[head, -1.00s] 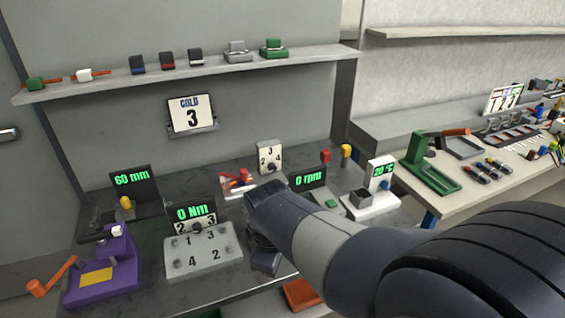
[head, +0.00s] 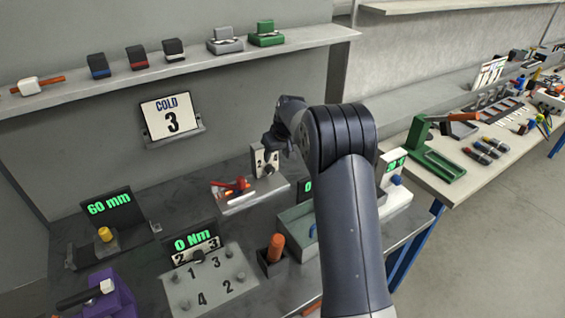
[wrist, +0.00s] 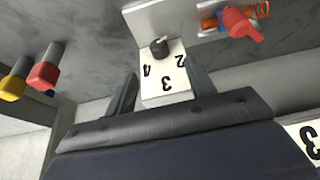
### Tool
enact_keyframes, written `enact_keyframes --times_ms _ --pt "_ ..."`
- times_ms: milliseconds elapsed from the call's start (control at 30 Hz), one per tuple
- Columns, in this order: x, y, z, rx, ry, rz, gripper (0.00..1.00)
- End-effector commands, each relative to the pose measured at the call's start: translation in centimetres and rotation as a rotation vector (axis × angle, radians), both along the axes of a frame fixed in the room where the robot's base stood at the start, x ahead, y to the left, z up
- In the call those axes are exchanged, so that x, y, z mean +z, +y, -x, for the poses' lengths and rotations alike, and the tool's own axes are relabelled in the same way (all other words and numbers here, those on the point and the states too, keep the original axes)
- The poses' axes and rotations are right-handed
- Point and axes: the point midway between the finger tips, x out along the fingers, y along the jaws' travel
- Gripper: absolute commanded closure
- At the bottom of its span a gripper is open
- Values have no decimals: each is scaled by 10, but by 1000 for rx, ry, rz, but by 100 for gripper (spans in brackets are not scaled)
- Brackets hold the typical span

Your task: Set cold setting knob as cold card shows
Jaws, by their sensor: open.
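The cold card (head: 171,116) hangs on the grey wall and reads COLD 3. A white dial plate (head: 258,161) with a dark knob stands on the bench, partly hidden by my arm. In the wrist view the plate (wrist: 165,90) appears upside down, with 4, 3 and 2 around the black knob (wrist: 158,48). I cannot read the knob's pointer. My gripper (wrist: 160,84) is open, its fingers on either side of the plate in that view, with the knob beyond them. In the head view my gripper (head: 272,141) is close to the plate.
A tray with a red tool (head: 238,186) lies left of the dial. The 0 Nm display (head: 192,243) has another numbered dial and a numbered block in front. An orange-handled item (head: 276,248) stands nearby. Red (wrist: 45,74) and yellow (wrist: 13,86) pegs show in the wrist view.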

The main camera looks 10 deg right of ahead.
Motion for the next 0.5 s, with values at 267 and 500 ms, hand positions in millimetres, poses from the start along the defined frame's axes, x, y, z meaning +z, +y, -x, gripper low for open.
enact_keyframes --times_ms 267,500 --pt "-21 3 -12 -6 -1 -6 48" --pt "-60 8 -27 -5 0 -6 48"
